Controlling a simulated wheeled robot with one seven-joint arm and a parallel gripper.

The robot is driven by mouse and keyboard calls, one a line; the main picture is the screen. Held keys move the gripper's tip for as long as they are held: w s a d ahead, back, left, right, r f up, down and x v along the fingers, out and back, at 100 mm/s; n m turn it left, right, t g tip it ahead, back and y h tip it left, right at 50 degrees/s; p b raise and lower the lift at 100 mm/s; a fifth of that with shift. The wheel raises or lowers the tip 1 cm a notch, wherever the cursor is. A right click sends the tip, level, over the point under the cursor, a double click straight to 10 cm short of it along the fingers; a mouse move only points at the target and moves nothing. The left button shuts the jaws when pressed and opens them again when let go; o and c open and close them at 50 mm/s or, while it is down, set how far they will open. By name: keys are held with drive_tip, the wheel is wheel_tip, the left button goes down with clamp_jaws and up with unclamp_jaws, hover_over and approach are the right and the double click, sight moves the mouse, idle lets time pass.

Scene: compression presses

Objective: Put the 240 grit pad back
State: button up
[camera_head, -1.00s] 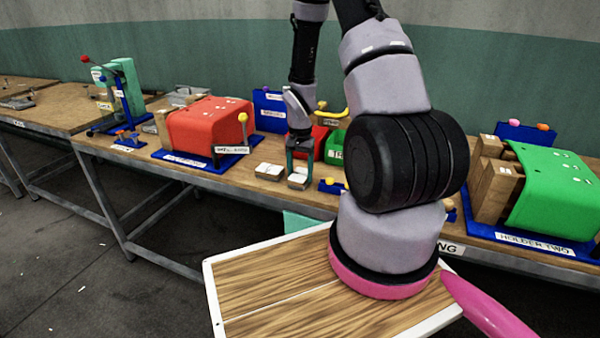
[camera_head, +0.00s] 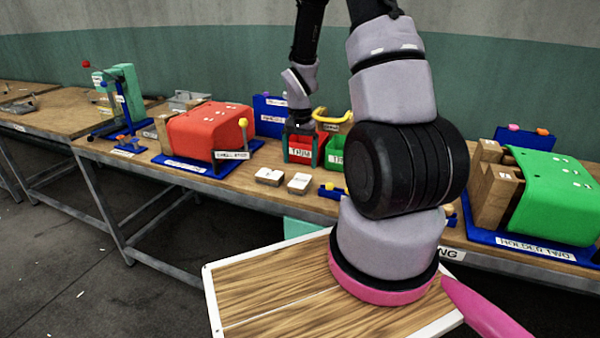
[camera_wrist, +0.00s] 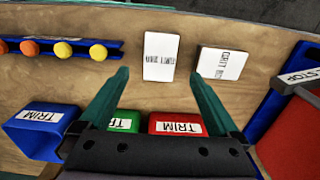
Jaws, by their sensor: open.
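Two pale pads with white printed labels lie side by side on the bench, slightly apart. In the head view they are the left pad (camera_head: 269,176) and the right pad (camera_head: 299,183). The wrist view is turned round, so the right pad (camera_wrist: 161,55) shows nearer its middle and the left pad (camera_wrist: 221,62) to its right. Both labels seem to read "GRIT", but I cannot read the numbers or tell which is 240. My gripper (camera_wrist: 160,77) is open and empty, its fingers apart and clear of both pads. In the head view my gripper (camera_head: 302,150) is behind the right pad, in front of the bins.
A red TRIM bin (camera_wrist: 176,124), a green bin (camera_wrist: 124,121) and a blue TRIM bin (camera_wrist: 40,130) stand close by my fingers. A blue strip with coloured balls (camera_wrist: 63,50) lies beside the pads. The red holder (camera_head: 208,130) stands to their left. Bare bench surrounds the pads.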

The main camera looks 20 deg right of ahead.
drive_tip(key=s+a+r+n+t, duration=0.1)
drive_tip(key=s+a+r+t, duration=0.15)
drive_tip(key=r, duration=0.95)
drive_tip(key=s+a+r+n+t, duration=0.1)
drive_tip(key=s+r, duration=0.3)
drive_tip(key=r, duration=0.9)
drive_tip(key=s+a+r+n+t+y, duration=0.2)
drive_tip(key=s+a+r+t, duration=0.1)
drive_tip(key=s+r, duration=0.7)
drive_tip(key=shift+s+a+n+t, duration=0.4)
drive_tip(key=shift+s+a, duration=0.15)
drive_tip(key=shift+s, duration=0.65)
